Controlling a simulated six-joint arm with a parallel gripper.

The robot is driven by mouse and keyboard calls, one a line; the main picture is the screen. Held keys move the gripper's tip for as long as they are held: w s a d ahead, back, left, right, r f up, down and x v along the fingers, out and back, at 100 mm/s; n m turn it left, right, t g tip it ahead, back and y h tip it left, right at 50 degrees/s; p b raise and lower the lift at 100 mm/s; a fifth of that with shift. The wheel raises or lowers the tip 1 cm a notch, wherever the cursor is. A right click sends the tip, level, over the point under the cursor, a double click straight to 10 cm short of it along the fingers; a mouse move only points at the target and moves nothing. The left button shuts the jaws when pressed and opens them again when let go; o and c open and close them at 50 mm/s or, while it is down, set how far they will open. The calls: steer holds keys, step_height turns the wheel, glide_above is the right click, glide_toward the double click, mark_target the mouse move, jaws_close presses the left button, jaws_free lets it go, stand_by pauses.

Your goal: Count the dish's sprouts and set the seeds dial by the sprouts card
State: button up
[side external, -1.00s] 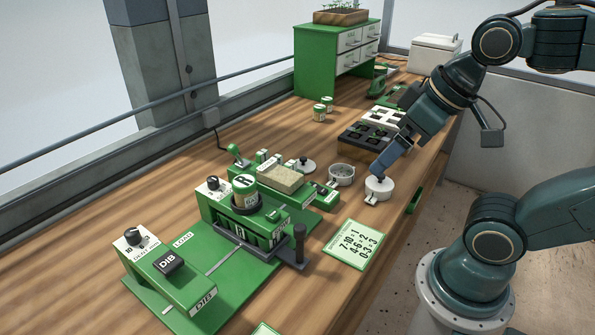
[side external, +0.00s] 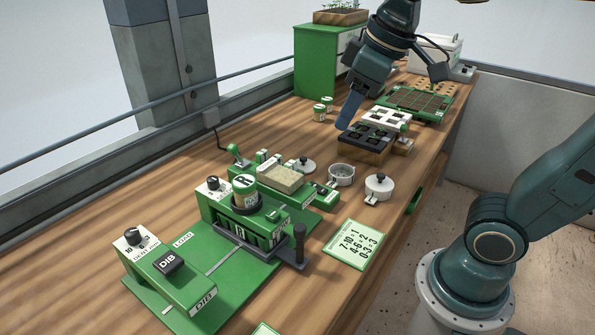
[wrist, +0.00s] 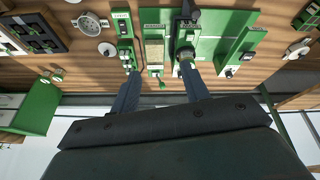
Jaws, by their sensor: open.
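The sprouts card (side external: 355,243) is pale with a green border and lies flat at the table's front. It reads 7-10=1, 4-6=2, 0-3=3. A round grey open dish (side external: 342,174) stands behind it; its contents are too small to count. My gripper (side external: 344,124) is raised beside the dark tray, empty. In the wrist view its jaws (wrist: 160,70) are apart.
A white lid (side external: 303,164) lies left of the dish. A dark cell tray (side external: 366,147), white tray (side external: 389,117) and green-rimmed tray (side external: 415,100) stand behind. Two small tins (side external: 320,112) and a green cabinet (side external: 322,65) are at the back.

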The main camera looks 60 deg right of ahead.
steer(key=w+a+r+n+g, duration=0.1)
steer(key=w+a+r+n, duration=0.1)
steer(key=w, duration=0.6)
steer(key=n+g, duration=0.3)
steer(key=n, duration=0.4)
glide_above(212, 178)
step_height(212, 178, down, 8)
steer(key=r, duration=0.1)
steer(key=shift+f, duration=0.25)
step_height(212, 178, down, 14)
steer(key=shift+r, duration=0.1)
steer(key=shift+c, duration=0.3)
steer(key=c, duration=0.9)
